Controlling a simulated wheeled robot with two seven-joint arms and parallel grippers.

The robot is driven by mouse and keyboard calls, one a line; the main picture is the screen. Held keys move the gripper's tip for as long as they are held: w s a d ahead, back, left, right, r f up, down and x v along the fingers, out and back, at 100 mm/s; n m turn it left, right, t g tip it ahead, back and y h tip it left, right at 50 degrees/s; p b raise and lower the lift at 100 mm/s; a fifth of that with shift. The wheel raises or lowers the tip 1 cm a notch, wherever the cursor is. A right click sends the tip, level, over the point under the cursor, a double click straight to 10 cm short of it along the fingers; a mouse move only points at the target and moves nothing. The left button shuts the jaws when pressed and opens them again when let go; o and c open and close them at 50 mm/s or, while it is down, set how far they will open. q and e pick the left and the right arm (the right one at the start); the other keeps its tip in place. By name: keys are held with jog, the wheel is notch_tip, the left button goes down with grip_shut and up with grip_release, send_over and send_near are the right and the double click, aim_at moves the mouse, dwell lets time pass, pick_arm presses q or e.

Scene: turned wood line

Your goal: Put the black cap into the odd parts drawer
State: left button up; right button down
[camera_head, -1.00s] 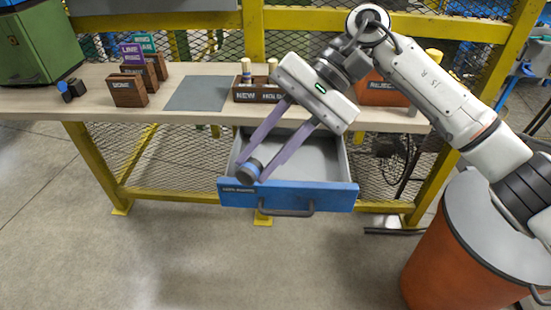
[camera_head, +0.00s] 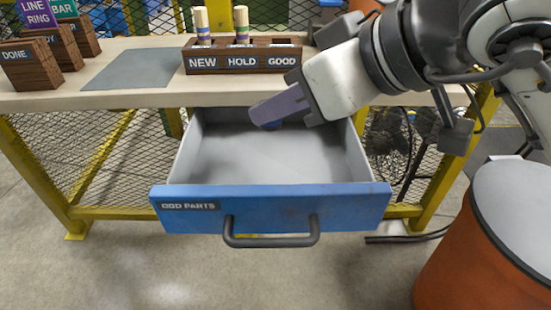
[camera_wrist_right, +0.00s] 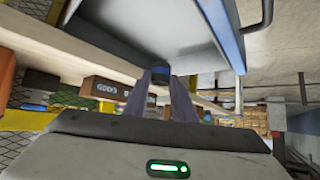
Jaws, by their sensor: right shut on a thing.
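The odd parts drawer (camera_head: 270,206) is blue-fronted, labelled ODD PARTS and pulled open; its grey inside looks empty. My right gripper (camera_head: 268,118) reaches in from the right over the back part of the drawer, its purple fingers pointing left. It is shut on the black cap. The cap (camera_wrist_right: 158,74), dark with a blue band, shows between the fingertips in the right wrist view. My left gripper is not in view.
A wooden NEW, HOLD, GOOD rack (camera_head: 240,60) with light pegs stands on the bench above the drawer. A grey mat (camera_head: 132,68) and wooden label blocks (camera_head: 28,66) are to its left. An orange bin (camera_head: 475,255) with a grey lid stands at right.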

notch_tip(320, 180, down, 8)
jog(key=shift+s+f+b, duration=0.1)
jog(key=shift+b, duration=0.75)
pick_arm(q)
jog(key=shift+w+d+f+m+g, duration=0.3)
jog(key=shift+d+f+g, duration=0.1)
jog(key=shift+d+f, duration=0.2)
